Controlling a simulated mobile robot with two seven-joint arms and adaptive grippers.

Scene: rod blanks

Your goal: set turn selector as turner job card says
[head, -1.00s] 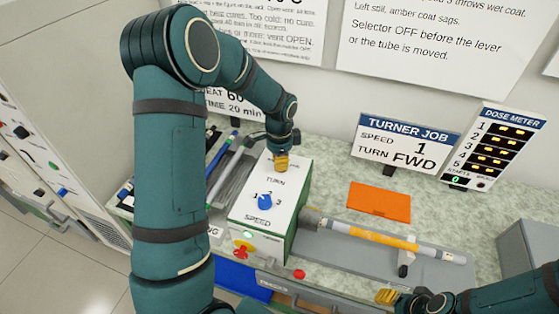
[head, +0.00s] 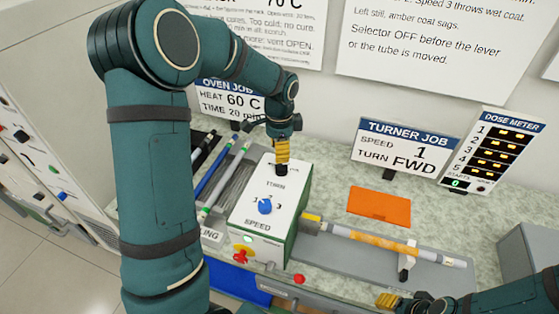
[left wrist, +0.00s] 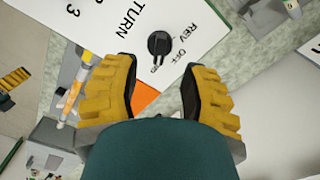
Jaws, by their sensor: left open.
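The turner job card (head: 405,147) reads SPEED 1, TURN FWD. The turner box (head: 272,195) has a black turn selector (head: 282,169) near its far end and a blue speed knob (head: 265,206) nearer me. My left gripper (head: 282,152) is open just above the turn selector. In the left wrist view the selector (left wrist: 159,45) lies ahead of the spread fingers (left wrist: 160,70), apart from them. REV and OFF labels show beside it; I cannot tell clearly where it points. My right gripper (head: 388,299) is at the lower right, its opening unclear.
A tube with an amber band (head: 375,240) lies along the turner to the right of the box. An orange pad (head: 379,202) lies behind it. The dose meter (head: 492,150) stands at right. A red button (head: 240,257) is on the box's front. Several rods lie at left.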

